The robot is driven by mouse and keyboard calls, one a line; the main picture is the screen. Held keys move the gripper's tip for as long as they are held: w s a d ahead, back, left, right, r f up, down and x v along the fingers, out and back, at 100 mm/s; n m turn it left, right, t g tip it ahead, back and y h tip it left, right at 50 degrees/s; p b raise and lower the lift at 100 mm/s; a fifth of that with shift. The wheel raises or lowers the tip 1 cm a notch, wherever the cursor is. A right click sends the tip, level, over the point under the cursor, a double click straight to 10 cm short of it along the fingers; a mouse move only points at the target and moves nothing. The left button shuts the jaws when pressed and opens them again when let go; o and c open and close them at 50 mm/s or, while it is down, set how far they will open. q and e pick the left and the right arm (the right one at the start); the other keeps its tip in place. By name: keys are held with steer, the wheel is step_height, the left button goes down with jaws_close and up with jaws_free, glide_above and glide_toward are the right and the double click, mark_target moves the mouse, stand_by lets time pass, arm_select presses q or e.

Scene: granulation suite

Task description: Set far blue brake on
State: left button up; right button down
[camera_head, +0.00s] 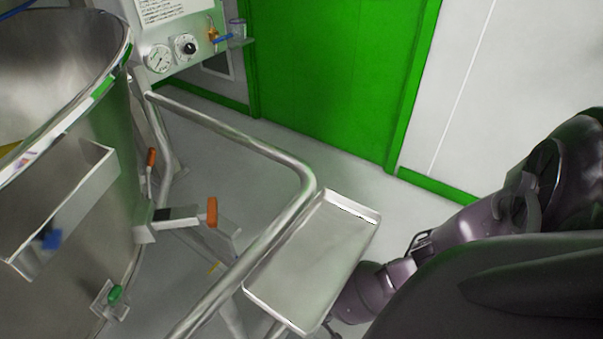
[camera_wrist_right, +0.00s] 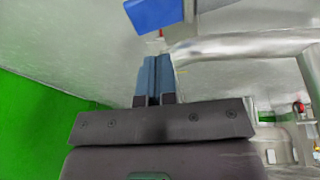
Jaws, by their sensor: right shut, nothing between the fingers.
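In the right wrist view a blue block-like part (camera_wrist_right: 153,14), which looks like a brake pedal, is cut off by the top edge. My right gripper (camera_wrist_right: 155,62) is shut and empty, with its blue fingers together pointing towards this part. A small gap seems to show between the fingertips and the part. In the head view the right arm reaches down behind the steel tray, which hides the gripper. I cannot make out a blue brake in the head view. My left gripper is not in view.
A steel tray (camera_head: 312,262) and tubular frame (camera_head: 240,135) stand beside the large steel vessel (camera_head: 90,190). Levers with orange handles (camera_head: 211,212) stick out from the vessel. A gauge panel (camera_head: 175,45) is at the back. Floor is open before the green door (camera_head: 335,70).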

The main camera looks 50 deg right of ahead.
steer(key=f+b, duration=0.1)
steer(key=f, duration=0.1)
steer(key=f+b, duration=0.1)
steer(key=f, duration=0.1)
steer(key=shift+d, duration=0.4)
steer(key=shift+w+d+f+b, duration=0.15)
steer(key=shift+f+b, duration=0.25)
steer(key=shift+f, duration=0.2)
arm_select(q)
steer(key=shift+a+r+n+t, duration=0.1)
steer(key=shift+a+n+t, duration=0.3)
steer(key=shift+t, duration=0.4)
arm_select(e)
steer(key=shift+w+d+f, duration=0.15)
steer(key=shift+w, duration=0.05)
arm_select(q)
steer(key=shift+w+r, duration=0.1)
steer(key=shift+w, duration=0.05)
